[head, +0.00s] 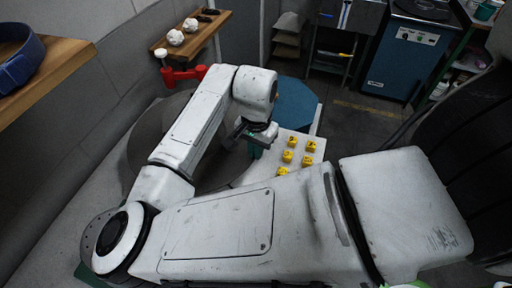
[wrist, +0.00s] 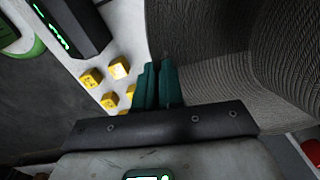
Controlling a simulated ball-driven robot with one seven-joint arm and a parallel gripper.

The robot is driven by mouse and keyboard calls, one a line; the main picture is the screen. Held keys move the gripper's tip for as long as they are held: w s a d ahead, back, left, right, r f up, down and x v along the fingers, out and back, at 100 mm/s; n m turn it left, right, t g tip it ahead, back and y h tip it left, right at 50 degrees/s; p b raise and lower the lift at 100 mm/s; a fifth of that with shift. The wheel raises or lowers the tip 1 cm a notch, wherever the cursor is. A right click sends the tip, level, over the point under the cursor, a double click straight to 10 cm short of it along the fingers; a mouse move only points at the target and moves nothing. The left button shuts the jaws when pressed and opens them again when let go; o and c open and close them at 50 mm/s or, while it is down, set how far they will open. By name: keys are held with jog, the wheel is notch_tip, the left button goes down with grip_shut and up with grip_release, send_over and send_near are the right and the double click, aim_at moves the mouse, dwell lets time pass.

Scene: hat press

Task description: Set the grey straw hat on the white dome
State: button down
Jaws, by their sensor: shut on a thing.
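The grey straw hat (wrist: 200,45) fills the upper right of the wrist view, with its woven brim and a curved part beyond. In the head view, a broad dark grey round shape (head: 143,130) behind my arm looks like the same hat, partly covered by the arm. My gripper (wrist: 157,72) has its teal fingers close together on the brim's edge. In the head view my gripper (head: 254,150) is at the hat's right side, its fingertips small and dark. I cannot make out the white dome in either view.
Several yellow blocks (head: 288,156) sit on a white panel right of my gripper. A blue stool-like top (head: 295,103) is behind it. A red bracket (head: 182,76) stands beyond the hat, below a wooden shelf (head: 200,36). Another wooden shelf (head: 50,75) is at the left.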

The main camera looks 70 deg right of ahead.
jog(key=shift+f+b, duration=1.5)
jog(key=shift+f, duration=1)
jog(key=shift+f+b, duration=0.5)
jog(key=shift+f, duration=0.3)
jog(key=c, duration=1.2)
grip_release()
jog(key=shift+r, duration=0.15)
notch_tip(320, 180, up, 11)
jog(key=shift+f, duration=0.2)
jog(key=shift+s, duration=0.1)
